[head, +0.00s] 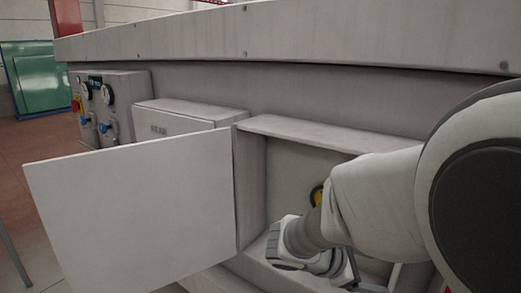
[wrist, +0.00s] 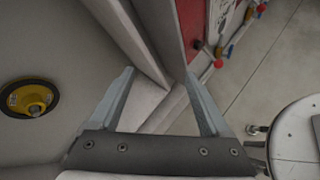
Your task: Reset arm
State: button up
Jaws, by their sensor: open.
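My arm (head: 370,195) reaches from the right into an open box compartment in the head view; its end hides part of the interior. My gripper (wrist: 158,82) shows in the wrist view with its two grey fingers spread apart. Nothing is held between them. The edge of a grey panel comes down between and beyond the fingers; I cannot tell whether a finger touches it. A round yellow and black part (wrist: 30,98) is on the compartment's inner wall, left of the fingers. It is partly hidden behind my arm in the head view (head: 317,195).
The compartment's grey door (head: 135,208) stands swung open to the left. A control panel (head: 105,105) with gauges and blue knobs and a closed box (head: 180,125) stand behind it. The machine's long ledge (head: 290,35) runs above. Open floor shows right in the wrist view.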

jog(key=s+a+r+m+t+y, duration=0.1)
jog(key=s+a+r+m+y, duration=0.2)
jog(key=m, duration=0.5)
jog(key=s+a+r+m+t+y, duration=0.1)
jog(key=s+a+r+m+y, duration=0.2)
jog(key=s, duration=0.7)
jog(key=a+m+y, duration=0.2)
jog(key=m+y, duration=0.2)
jog(key=m, duration=0.1)
jog(key=shift+s+y, duration=0.2)
jog(key=shift+y, duration=0.2)
jog(key=shift+a, duration=0.1)
jog(key=c, duration=0.4)
jog(key=shift+a, duration=0.15)
jog(key=shift+c, duration=0.5)
